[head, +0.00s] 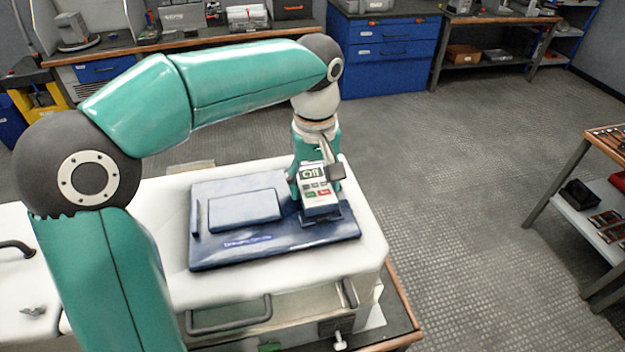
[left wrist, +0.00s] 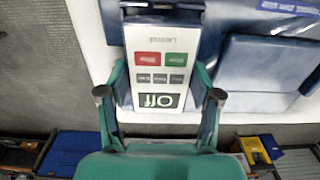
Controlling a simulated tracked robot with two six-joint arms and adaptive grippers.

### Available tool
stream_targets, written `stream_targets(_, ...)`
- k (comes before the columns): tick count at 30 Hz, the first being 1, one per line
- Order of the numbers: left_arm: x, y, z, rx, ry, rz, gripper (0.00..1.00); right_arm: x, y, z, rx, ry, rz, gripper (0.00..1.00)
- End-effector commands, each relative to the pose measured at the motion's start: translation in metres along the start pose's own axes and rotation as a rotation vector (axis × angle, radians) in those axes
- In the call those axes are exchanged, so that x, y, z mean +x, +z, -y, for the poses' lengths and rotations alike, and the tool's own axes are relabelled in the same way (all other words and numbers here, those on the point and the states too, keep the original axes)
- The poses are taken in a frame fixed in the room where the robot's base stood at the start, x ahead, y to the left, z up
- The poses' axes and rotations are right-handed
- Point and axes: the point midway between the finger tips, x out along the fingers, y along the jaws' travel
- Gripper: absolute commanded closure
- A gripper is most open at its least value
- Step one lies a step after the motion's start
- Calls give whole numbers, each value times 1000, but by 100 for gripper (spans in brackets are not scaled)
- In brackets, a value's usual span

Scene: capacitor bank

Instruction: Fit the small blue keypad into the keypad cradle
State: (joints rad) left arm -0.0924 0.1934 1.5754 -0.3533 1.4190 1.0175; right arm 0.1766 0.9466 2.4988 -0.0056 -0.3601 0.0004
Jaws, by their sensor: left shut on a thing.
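The small keypad (head: 318,192) has a pale face with an "Off" display, grey keys, and red and green keys. My left gripper (head: 316,178) is shut on it, with one finger on each side in the left wrist view (left wrist: 160,98). The keypad's face (left wrist: 160,45) shows there, display end toward my gripper. The dark blue keypad cradle (head: 322,220) is at the right part of the blue board, at the keypad's lower end. I cannot tell whether the keypad is seated in it. My right gripper is not in view.
The blue board (head: 275,240) lies on a white case (head: 350,262) with a raised blue panel (head: 244,210) left of the keypad. A handle (head: 230,316) is on the case's front. A shelf table (head: 600,235) stands at the right, with open floor between.

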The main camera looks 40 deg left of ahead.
Motion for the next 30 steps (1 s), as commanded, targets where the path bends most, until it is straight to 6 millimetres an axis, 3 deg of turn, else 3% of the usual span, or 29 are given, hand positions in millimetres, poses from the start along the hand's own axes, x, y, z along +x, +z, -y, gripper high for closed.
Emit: stream_targets(30,14,0,1,-2,0,0,74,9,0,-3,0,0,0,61)
